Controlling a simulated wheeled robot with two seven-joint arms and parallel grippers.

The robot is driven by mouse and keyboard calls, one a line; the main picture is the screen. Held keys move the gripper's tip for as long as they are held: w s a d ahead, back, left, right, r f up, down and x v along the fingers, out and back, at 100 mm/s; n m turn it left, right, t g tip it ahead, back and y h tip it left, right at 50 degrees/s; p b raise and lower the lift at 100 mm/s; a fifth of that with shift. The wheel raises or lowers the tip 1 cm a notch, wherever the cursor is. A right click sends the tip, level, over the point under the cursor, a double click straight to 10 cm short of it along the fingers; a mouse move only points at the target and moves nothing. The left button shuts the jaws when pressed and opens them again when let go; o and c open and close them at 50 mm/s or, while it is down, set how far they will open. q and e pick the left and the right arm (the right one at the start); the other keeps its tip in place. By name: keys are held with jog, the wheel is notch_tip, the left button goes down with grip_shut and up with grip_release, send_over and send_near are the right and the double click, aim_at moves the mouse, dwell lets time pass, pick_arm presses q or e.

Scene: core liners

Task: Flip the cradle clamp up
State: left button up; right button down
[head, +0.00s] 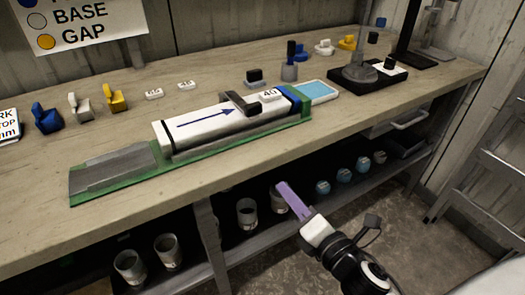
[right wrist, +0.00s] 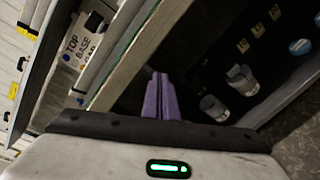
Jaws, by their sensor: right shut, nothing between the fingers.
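A white core liner (head: 193,131) with a blue arrow lies in a grey cradle on a green base (head: 130,190) on the bench. A dark cradle clamp (head: 240,103) lies across the liner near the arrow's tip, beside a white tag marked 40 (head: 270,95). My right gripper (head: 281,186) has purple fingers, shut and empty. It is in front of the bench edge, below the bench top and well apart from the clamp. In the right wrist view its fingers (right wrist: 160,78) are together; the clamp cannot be made out there. My left gripper is not in view.
A grey stand on a black base (head: 358,72) is at the right. Cups (head: 247,212) and round blue-topped containers (head: 343,177) sit on the lower shelf. The bench's front strip is clear.

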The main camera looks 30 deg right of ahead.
notch_tip(320, 180, up, 8)
jog(key=w+n+t+y+b, duration=0.1)
jog(key=n+t+b, duration=0.3)
jog(key=n, duration=0.8)
jog(key=shift+a+r+n+y, duration=0.15)
jog(key=shift+n+y, duration=0.15)
jog(key=p+x, duration=0.2)
jog(key=x, duration=0.7)
jog(key=shift+w+p, duration=0.15)
jog(key=shift+p, duration=0.15)
jog(key=shift+w, duration=0.35)
jog(key=shift+r, duration=0.15)
